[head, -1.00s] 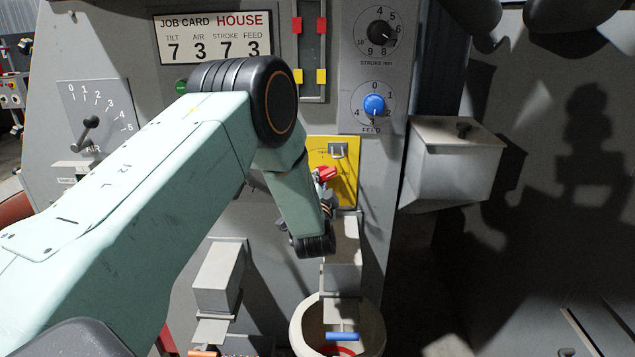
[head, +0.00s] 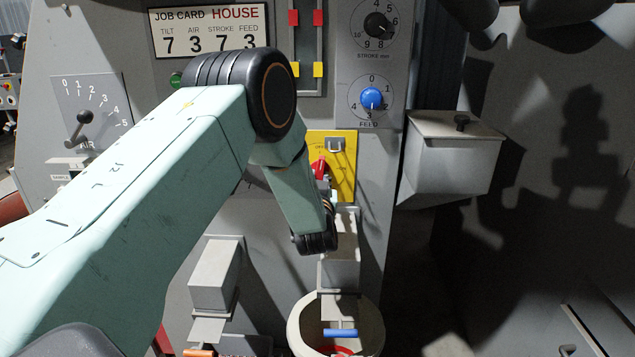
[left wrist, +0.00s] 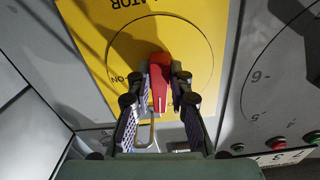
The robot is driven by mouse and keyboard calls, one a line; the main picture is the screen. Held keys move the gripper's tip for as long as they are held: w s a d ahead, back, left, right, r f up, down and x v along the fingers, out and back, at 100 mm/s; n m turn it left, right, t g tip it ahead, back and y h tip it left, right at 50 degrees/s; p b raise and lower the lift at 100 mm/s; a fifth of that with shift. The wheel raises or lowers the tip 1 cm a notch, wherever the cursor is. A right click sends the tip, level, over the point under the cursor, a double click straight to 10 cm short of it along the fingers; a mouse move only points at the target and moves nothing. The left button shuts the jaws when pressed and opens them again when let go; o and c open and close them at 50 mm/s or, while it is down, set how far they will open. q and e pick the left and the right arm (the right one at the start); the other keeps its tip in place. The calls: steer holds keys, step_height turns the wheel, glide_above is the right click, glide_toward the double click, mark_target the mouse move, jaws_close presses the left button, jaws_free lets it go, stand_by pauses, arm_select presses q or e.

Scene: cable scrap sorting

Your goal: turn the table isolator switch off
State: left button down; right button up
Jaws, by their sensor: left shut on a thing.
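The isolator is a yellow plate (head: 345,185) on the machine front with a red handle (head: 319,167). In the left wrist view the plate (left wrist: 105,50) has a round dial outline, and the red handle (left wrist: 160,78) lies between my fingers, its white line toward the bottom of the picture. My left gripper (left wrist: 161,84) is shut on the handle. In the head view my left gripper (head: 322,181) is partly hidden behind my arm. A metal hasp (head: 336,145) sits at the plate's top. Lettering reading ON is left of the handle in the wrist view. My right gripper is not in view.
A blue feed knob (head: 372,99) and a black stroke knob (head: 377,25) are above the plate. A grey lidded box (head: 452,160) juts out to the right. A pale bin (head: 372,325) stands below. An air lever (head: 78,128) is at the left.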

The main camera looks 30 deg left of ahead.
arm_select(q)
steer(key=shift+w+r+n, duration=0.2)
steer(key=shift+r+n, duration=0.15)
steer(key=shift+n, duration=0.55)
steer(key=c, duration=1.7)
jaws_free()
steer(key=o, duration=0.5)
steer(key=shift+f, duration=0.2)
steer(key=shift+s, duration=0.1)
steer(key=shift+s+d+f, duration=0.1)
steer(key=shift+s+d, duration=0.2)
steer(key=v, duration=1.1)
steer(key=shift+s, duration=0.2)
